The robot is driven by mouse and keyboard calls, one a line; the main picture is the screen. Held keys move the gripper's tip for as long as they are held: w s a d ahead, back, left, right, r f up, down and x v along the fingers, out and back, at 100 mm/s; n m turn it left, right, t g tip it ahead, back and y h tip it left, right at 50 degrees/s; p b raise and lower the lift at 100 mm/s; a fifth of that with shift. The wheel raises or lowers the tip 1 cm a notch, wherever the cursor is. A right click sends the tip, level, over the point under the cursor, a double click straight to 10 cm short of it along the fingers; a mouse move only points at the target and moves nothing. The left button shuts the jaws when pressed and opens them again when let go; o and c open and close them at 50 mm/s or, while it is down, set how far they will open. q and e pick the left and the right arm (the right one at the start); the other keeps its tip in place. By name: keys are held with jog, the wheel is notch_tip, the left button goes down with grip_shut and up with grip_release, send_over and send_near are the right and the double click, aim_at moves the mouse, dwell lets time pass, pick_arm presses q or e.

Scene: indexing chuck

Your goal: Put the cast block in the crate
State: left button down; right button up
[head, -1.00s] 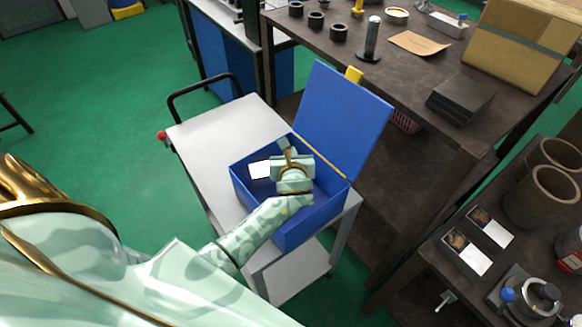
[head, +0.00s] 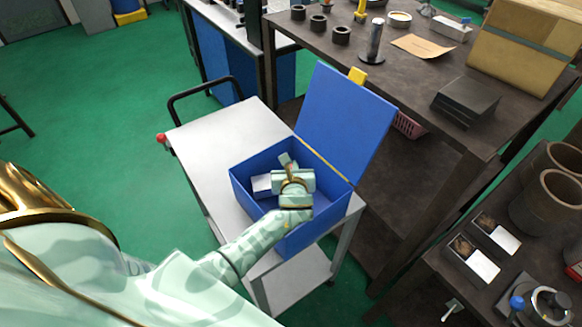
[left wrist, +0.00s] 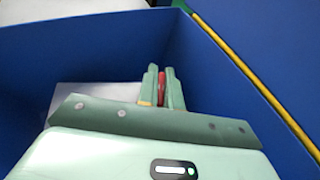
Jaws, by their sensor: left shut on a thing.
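The blue crate (head: 318,232) stands on the trolley with its lid open. The pale cast block (head: 261,184) is inside the crate walls, left of my left gripper (head: 286,160). My left gripper is down in the crate and shut on the block, though the grip itself is largely hidden. In the left wrist view my left gripper (left wrist: 162,85) has its fingers close together with a narrow red strip between them. The block (left wrist: 90,98) shows there as a pale face, partly behind the gripper body. I cannot tell whether it touches the crate floor. My right gripper is not in view.
The raised blue lid (head: 345,115) stands up on the crate's far right side. The grey trolley top (head: 215,140) is clear to the left. Dark benches with rings, a cardboard box (head: 525,45) and parts stand to the right.

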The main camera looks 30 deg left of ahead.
pick_arm(q)
jog(key=shift+s+f, duration=0.2)
jog(key=shift+f, duration=0.2)
jog(key=c, duration=1.6)
grip_release()
jog(key=shift+s+f, duration=0.15)
jog(key=shift+f, duration=0.1)
jog(key=shift+o, duration=0.2)
jog(key=shift+r, duration=0.1)
jog(key=shift+d+r, duration=0.1)
jog(key=shift+r, duration=0.3)
jog(key=p+v, duration=0.2)
jog(key=v, duration=0.5)
jog(key=shift+r+p, duration=0.3)
jog(key=shift+r, duration=0.2)
jog(key=shift+d, duration=0.1)
